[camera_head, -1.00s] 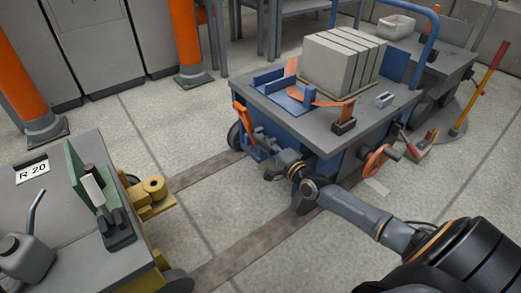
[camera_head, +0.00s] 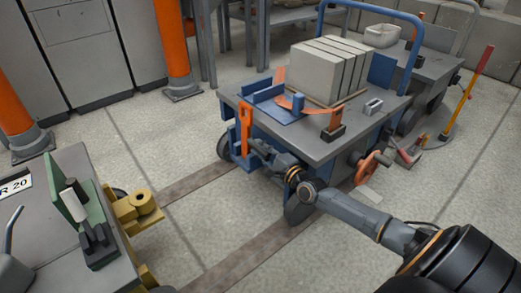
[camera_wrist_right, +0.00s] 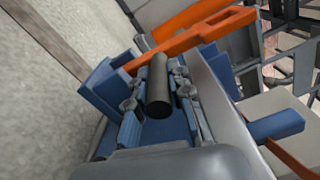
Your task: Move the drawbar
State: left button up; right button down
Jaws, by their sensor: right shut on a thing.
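The orange drawbar (camera_head: 246,128) stands nearly upright at the near-left end of the blue cart (camera_head: 325,150). In the right wrist view, the orange bar (camera_wrist_right: 190,40) runs slantwise beyond my fingers. My right gripper (camera_head: 254,150) is at the drawbar, beside the cart's end. It also shows in the right wrist view (camera_wrist_right: 157,95), shut on a dark round grip (camera_wrist_right: 158,85) that reaches toward the orange bar. The join between grip and bar is not clear. My left gripper is out of view.
Concrete blocks (camera_head: 325,72) sit on the cart, with an orange handwheel (camera_head: 367,168) on its side. A second cart with a yellow coupling (camera_head: 137,210) stands at the left, on the same floor tracks (camera_head: 200,180). Open floor lies between the carts.

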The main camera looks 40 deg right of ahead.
jog(key=shift+d+r, duration=0.15)
jog(key=shift+r, duration=0.05)
jog(key=c, duration=1.2)
grip_release()
jog(key=shift+f, duration=0.1)
jog(key=shift+f, duration=0.1)
jog(key=s, duration=1.2)
jog(key=shift+d, duration=0.4)
jog(key=shift+c, duration=0.3)
